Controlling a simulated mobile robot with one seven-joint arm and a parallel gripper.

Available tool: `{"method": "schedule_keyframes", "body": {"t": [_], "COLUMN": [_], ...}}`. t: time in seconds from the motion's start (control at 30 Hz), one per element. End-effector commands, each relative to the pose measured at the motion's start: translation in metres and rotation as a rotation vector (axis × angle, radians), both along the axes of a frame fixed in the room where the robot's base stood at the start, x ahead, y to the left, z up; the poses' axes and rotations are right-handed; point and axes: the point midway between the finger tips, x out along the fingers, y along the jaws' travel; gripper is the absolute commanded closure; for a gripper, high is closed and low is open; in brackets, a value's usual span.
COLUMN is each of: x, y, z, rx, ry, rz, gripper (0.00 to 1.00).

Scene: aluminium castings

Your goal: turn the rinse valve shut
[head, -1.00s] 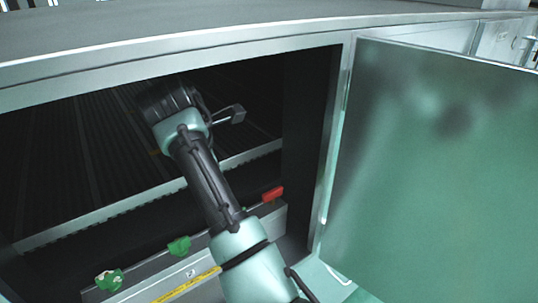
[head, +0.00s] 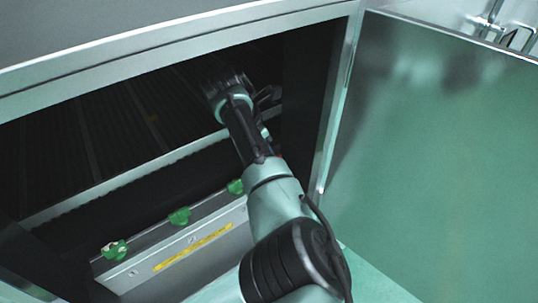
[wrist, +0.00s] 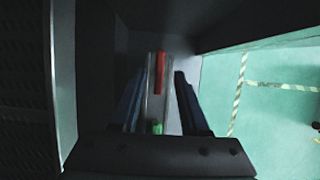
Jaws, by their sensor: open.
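A red valve handle (wrist: 160,72) shows in the wrist view, lengthwise between the fingers of my gripper (wrist: 160,78). My gripper is open, and I cannot tell how far the handle is from the fingertips. A green handle (wrist: 157,127) shows nearer the gripper's body. In the head view, green handles stand in a row along a grey panel (head: 140,277): one at the left (head: 115,250), one in the middle (head: 180,216) and one at the right (head: 236,187). No readable label tells which is the rinse valve.
The panel lies inside a dark cabinet opening with a metal frame (head: 335,110). A ribbed dark surface fills the back. An open door (head: 440,150) stands at the right. A yellow strip (head: 193,247) marks the panel.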

Motion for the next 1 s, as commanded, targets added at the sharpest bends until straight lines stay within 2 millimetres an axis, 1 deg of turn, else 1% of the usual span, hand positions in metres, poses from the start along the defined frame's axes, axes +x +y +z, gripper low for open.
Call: {"method": "schedule_keyframes", "body": {"t": [0.03, 0.17, 0.47, 0.57, 0.7, 0.73, 1.0], "x": [0.0006, 0.0026, 0.0033, 0.0032, 0.0033, 0.0032, 0.0031], "y": [-0.0017, -0.0040, -0.0043, -0.0043, -0.0044, -0.0044, -0.0045], "z": [-0.0053, -0.0123, -0.0139, -0.0138, -0.0137, -0.0137, -0.0137], "rx": [0.000, -0.001, 0.001, 0.001, 0.001, 0.001, 0.000], "ry": [0.002, 0.001, -0.001, -0.001, -0.001, -0.001, -0.001], "rz": [-0.001, 0.000, 0.000, 0.000, -0.001, -0.001, -0.002], "gripper": [0.55, 0.55, 0.55, 0.71, 0.96, 1.00, 1.00]}}
